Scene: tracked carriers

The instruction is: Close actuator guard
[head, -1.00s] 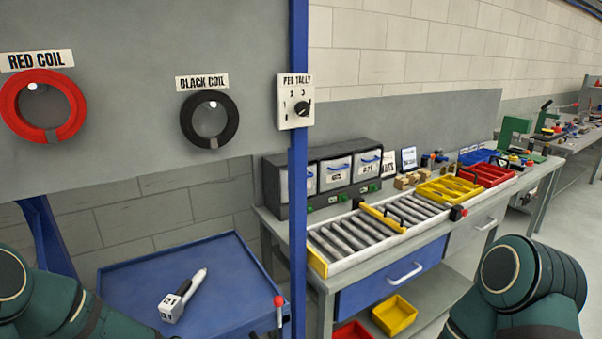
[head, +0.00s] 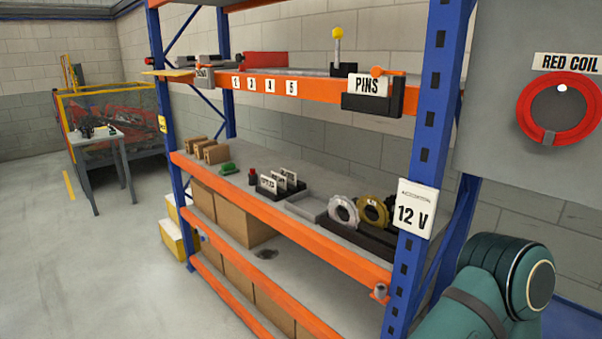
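I cannot make out anything marked as an actuator guard in the head view. A yellow-framed enclosure (head: 120,118) with see-through panels and red machinery behind them stands at the far left; I cannot tell whether it is the guard. Neither of my grippers is in view. Only a green link of my arm shows at the lower right, in front of the rack's right post.
A blue and orange rack (head: 300,240) fills the middle, with boxes, cards and rings on its shelves. A small table (head: 97,137) stands before the enclosure. A red coil (head: 524,103) hangs at right. The floor (head: 90,270) at left is clear.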

